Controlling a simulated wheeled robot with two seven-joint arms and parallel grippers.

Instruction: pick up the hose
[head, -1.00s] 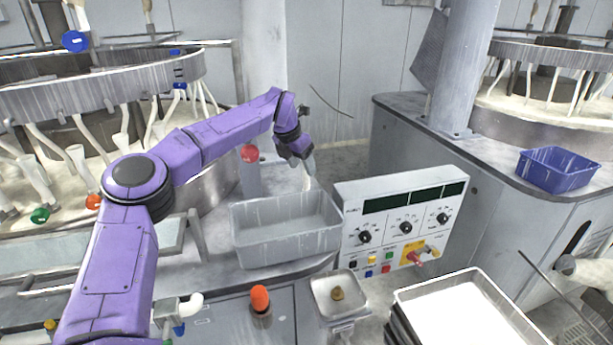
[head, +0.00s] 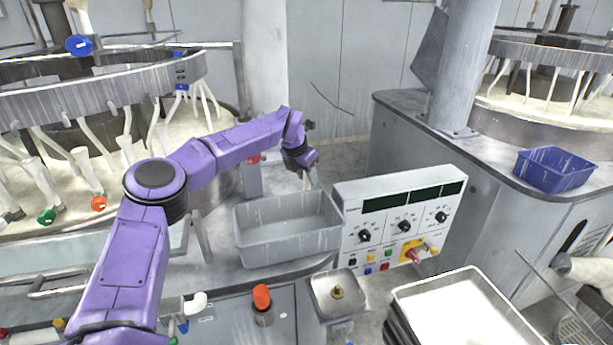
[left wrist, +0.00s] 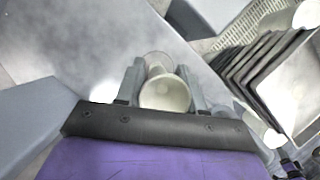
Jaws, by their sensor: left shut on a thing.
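The hose shows in the left wrist view as a pale cream, round-ended piece (left wrist: 165,94) between the fingers. Only a short part of it is visible; the rest is hidden. My left gripper (left wrist: 160,76) is shut on it, with one grey finger on each side. In the head view the left gripper (head: 306,174) hangs at the back right of the grey bin, pointing down. The hose is mostly hidden there, with only a small pale bit below the fingers. My right gripper is not in view.
A grey bin (head: 250,247) stands on the bench beside the control panel (head: 358,254). A blue bin (head: 556,178) is at the right. Round polishing machines stand left and right.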

